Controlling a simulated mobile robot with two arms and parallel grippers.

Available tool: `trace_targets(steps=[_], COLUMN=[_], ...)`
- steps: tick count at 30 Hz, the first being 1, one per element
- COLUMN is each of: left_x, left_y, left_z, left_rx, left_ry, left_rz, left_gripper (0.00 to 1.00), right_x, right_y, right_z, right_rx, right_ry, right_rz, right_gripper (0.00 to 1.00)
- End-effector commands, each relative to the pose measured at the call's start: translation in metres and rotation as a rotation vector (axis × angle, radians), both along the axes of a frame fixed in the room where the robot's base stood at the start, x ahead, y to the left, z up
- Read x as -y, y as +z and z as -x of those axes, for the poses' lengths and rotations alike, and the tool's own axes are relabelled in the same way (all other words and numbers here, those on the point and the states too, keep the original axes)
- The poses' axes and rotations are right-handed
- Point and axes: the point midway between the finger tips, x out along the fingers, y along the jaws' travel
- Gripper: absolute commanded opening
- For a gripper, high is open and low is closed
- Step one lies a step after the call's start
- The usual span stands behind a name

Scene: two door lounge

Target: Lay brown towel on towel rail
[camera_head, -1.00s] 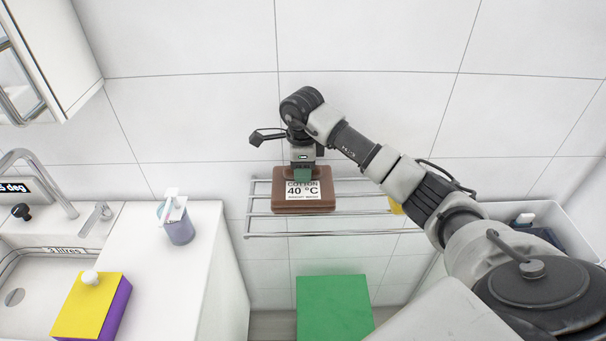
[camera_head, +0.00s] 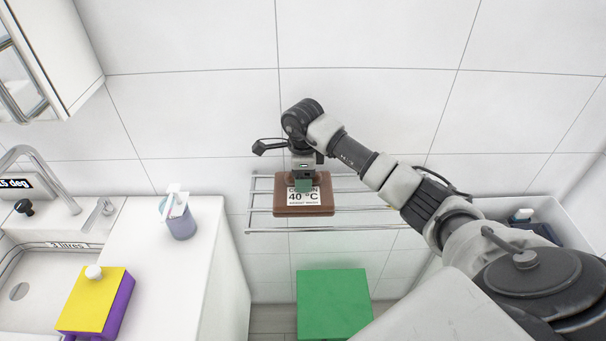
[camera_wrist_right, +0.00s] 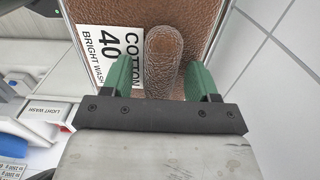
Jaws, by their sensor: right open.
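The brown towel (camera_head: 320,202) is a flat folded block with a white "40 °C" label, lying across the bars of the towel rail (camera_head: 262,230). In the right wrist view the towel (camera_wrist_right: 205,25) has a rounded brown grip piece (camera_wrist_right: 162,60) standing on it. My right gripper (camera_head: 303,185) is directly above the towel. In the right wrist view its green fingers (camera_wrist_right: 162,80) are open, one on each side of the grip piece, with gaps visible. The fingers cover part of the label. My left gripper is not in view.
A green block (camera_head: 333,300) stands below the rail. To the left are a white counter (camera_head: 165,280) with a dispenser (camera_head: 179,218), a yellow and purple box (camera_head: 92,300) and a sink (camera_head: 40,265). A white bin (camera_head: 570,225) is at the right. The tiled wall is behind the rail.

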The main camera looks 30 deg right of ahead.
Motion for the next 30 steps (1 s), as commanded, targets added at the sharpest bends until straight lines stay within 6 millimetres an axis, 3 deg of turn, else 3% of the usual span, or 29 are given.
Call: trace_targets(steps=[4,7,16,21,30], left_x=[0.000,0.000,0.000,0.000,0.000], left_y=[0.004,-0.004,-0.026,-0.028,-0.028], left_z=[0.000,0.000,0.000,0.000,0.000], left_rx=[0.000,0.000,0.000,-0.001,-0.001], left_ry=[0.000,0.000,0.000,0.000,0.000], left_rz=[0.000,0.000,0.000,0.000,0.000], left_gripper=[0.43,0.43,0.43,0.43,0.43], right_x=[0.000,0.001,0.000,0.001,0.000], right_y=[0.005,0.015,0.079,0.110,0.123], right_z=[0.000,-0.001,-0.001,-0.001,0.000], right_rx=[0.000,0.004,0.005,0.003,-0.001], right_ry=[0.000,0.001,0.001,0.000,0.000], right_rz=[0.000,0.000,0.001,0.002,0.000], right_gripper=[0.59,0.59,0.59,0.59,0.59])
